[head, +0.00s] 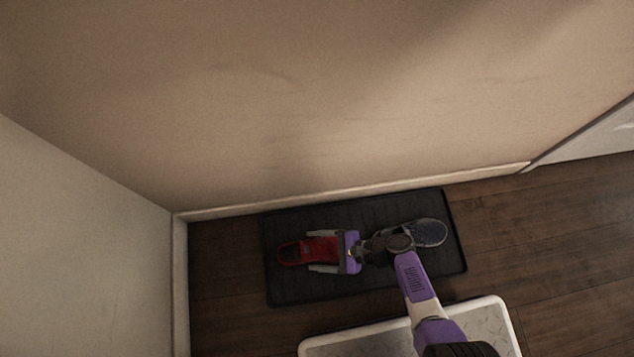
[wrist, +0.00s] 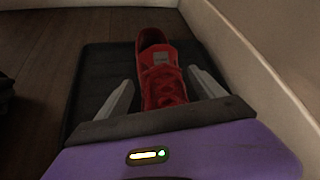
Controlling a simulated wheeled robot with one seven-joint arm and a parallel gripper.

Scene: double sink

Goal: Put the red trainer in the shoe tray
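The red trainer (head: 309,251) lies in the left half of the black shoe tray (head: 290,291) on the floor. It also shows in the wrist view (wrist: 160,68), with its heel or opening end pointing away from me. My gripper (head: 315,252) is open, with one finger on each side of the trainer. In the wrist view my gripper (wrist: 165,90) shows a gap between the left finger and the shoe; the right finger is close to its side. The trainer's near end is hidden by my gripper's body.
A dark blue-grey shoe (head: 428,233) lies in the right part of the tray, beside my arm. A wall with a skirting board (head: 350,192) runs behind the tray, and another wall stands at left. Wooden floor (head: 560,240) is bare at right.

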